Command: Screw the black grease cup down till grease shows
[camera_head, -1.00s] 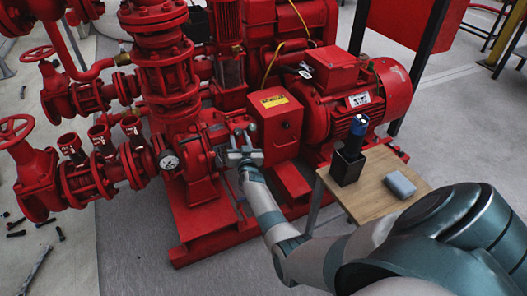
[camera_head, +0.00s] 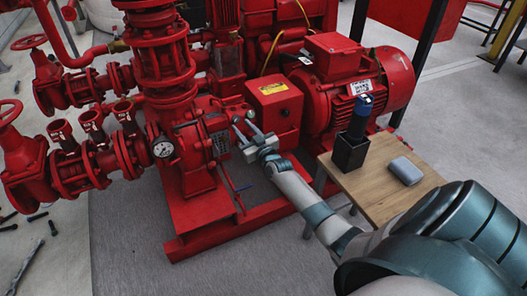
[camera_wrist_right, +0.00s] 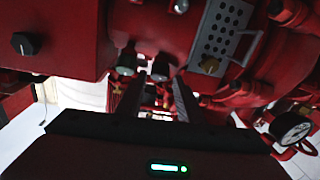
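My right gripper (camera_head: 243,122) is open, in front of the red pump (camera_head: 187,165), left of the red box with a yellow label (camera_head: 274,89). Its two fingers also show apart in the right wrist view (camera_wrist_right: 157,97), with nothing held between them. Just past the fingertips are two small rounded metal fittings, a left one (camera_wrist_right: 127,62) and a right one (camera_wrist_right: 160,68). I cannot tell a black grease cup for certain among these dim parts. A black knob (camera_wrist_right: 25,44) sits on a red face at the upper left of that view. My left gripper is out of view.
A wooden table (camera_head: 385,207) at the right holds a black holder (camera_head: 349,153) with a dark blue-topped cylinder (camera_head: 360,118) and a grey box (camera_head: 405,170). A pressure gauge (camera_head: 163,150) is on the pump's left. Loose tools lie on the floor at far left.

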